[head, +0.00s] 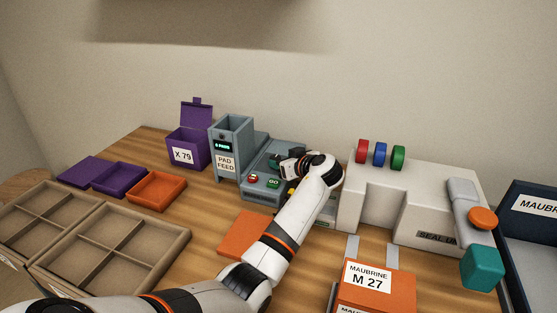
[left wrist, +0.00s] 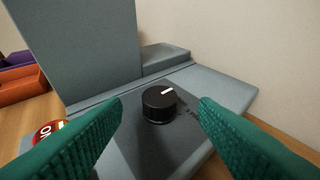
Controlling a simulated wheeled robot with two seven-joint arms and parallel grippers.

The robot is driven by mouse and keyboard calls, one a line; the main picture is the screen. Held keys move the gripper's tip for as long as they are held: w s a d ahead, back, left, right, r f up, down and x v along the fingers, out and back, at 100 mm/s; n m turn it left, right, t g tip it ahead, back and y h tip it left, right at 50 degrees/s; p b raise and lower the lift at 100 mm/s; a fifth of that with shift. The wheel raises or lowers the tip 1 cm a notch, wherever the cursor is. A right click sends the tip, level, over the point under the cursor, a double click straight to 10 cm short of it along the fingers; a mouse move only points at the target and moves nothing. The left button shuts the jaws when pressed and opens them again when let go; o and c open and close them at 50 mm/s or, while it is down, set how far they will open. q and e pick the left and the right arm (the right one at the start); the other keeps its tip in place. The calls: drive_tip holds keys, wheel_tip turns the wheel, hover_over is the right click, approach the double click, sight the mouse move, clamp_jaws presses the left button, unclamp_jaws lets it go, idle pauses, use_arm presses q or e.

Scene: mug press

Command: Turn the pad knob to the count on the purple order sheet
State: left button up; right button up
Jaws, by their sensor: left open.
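The pad feed machine (head: 232,140) is grey-blue, with a small lit display and a label reading PAD FEED. Its black knob (left wrist: 160,103) has a white pointer mark, which points up and right in the left wrist view. My left gripper (head: 287,168) is over the machine's low deck. Its two green fingers are open in the left wrist view (left wrist: 160,118), one on each side of the knob, apart from it. The arm hides the knob in the head view. I cannot make out a purple order sheet. My right gripper is not in view.
A red button (left wrist: 48,132) lies close to the left finger. A purple box (head: 187,150) marked X 79, purple tray (head: 118,178) and orange tray (head: 157,190) stand to the left. A white machine (head: 420,200) with coloured discs is right. Divided trays (head: 110,245) are in front.

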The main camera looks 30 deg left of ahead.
use_arm(q)
drive_tip(key=v, duration=0.8)
